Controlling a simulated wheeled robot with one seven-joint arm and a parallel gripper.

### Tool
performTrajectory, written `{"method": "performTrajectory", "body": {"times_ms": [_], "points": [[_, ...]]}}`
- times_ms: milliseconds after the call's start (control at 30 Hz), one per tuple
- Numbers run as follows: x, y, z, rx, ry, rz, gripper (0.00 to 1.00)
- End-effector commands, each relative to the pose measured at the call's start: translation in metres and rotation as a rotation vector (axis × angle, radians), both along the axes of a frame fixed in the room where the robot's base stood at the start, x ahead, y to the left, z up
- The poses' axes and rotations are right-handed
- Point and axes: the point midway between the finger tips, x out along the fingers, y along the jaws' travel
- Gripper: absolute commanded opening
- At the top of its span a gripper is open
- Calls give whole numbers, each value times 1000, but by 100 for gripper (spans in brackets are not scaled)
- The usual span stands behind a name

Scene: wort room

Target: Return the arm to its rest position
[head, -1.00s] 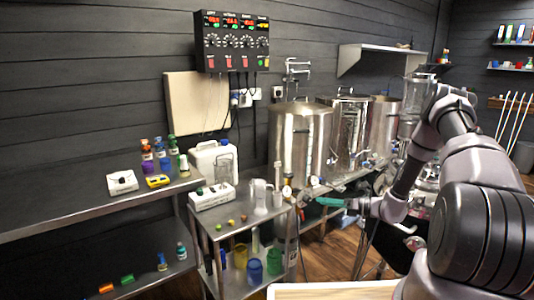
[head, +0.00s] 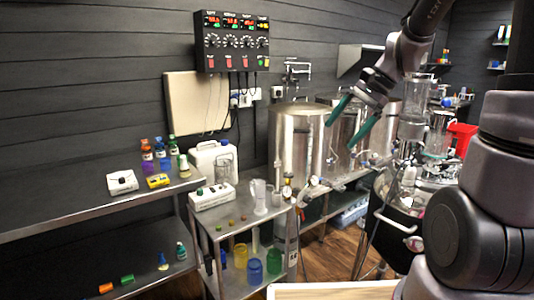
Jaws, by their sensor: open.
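My gripper (head: 352,122) is open, with two green fingers spread apart and nothing between them. It points down and to the left in front of the steel kettles. My arm rises from the lower right and reaches over to the gripper from the top right. The nearest large kettle (head: 297,145) stands just left of the fingers, and a second kettle (head: 343,140) is partly hidden behind them. I cannot tell whether the fingers touch a kettle; they appear in front of it.
A steel cart (head: 230,231) with jars and a measuring jug stands left of the kettles. A steel shelf (head: 80,211) with bottles runs along the left wall. A control box (head: 233,42) hangs above. A red bin (head: 459,139) shows at right. Some wooden floor (head: 335,255) is clear.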

Motion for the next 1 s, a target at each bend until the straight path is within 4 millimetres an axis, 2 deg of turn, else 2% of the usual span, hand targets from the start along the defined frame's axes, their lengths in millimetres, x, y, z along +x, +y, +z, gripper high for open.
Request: {"method": "performTrajectory", "body": {"times_ms": [33,200,400,500,700,1000], "points": [[-13,-2,14,-49,-64,37,100],[-55,-13,48,-214,-261,156,100],[-101,-30,78,-397,-485,273,100],[-117,-38,87,-467,-570,314,100],[-134,-46,96,-541,-659,353,100],[-135,-47,96,-549,-667,358,100]]}}
